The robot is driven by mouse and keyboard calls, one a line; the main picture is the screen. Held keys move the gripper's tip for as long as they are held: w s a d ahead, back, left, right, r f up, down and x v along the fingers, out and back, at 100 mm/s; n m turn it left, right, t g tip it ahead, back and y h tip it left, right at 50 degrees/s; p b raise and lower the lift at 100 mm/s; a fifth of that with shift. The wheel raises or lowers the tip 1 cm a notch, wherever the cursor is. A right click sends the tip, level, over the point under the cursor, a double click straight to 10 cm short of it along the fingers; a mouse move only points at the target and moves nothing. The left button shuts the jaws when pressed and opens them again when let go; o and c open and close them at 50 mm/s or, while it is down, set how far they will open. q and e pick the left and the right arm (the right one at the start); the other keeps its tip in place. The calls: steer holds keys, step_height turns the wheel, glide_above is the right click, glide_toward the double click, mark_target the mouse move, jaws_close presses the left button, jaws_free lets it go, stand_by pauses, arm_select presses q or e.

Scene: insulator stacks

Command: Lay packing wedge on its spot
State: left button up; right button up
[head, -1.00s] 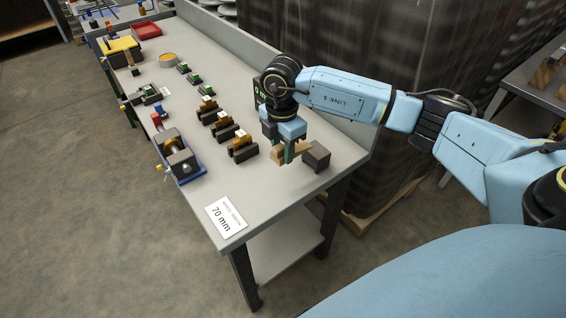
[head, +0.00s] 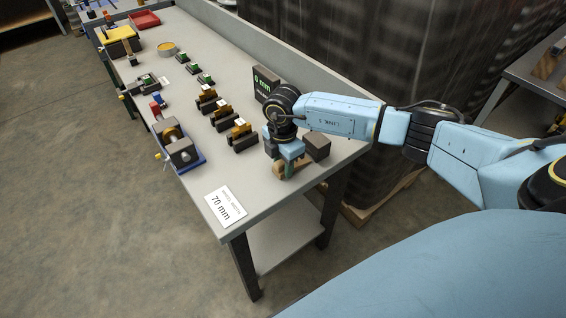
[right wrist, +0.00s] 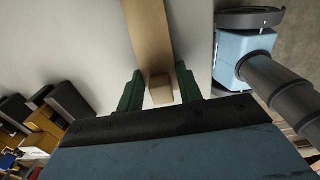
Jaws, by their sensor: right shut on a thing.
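The packing wedge (head: 295,171) is a tan wooden piece in my right gripper (head: 285,168), at the near right part of the grey bench. The right wrist view shows the wedge (right wrist: 150,45) as a long wooden bar between the two green fingers (right wrist: 160,90). The gripper is shut on it. In the head view the fingers partly hide it. It is low over the bench top; I cannot tell whether it touches. My left gripper is not in view.
A dark brown block (head: 316,147) stands just right of my gripper. Several dark-and-orange holders (head: 240,133) stand in a row to the left. A vise-like fixture (head: 180,150) is on the left edge. A white "70 mm" card (head: 226,205) lies near the front; bare bench surrounds it.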

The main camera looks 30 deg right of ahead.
steer(key=shift+f, duration=0.15)
steer(key=o, duration=1)
step_height(320, 180, up, 12)
steer(key=shift+r+p, duration=0.2)
steer(key=shift+p, duration=0.35)
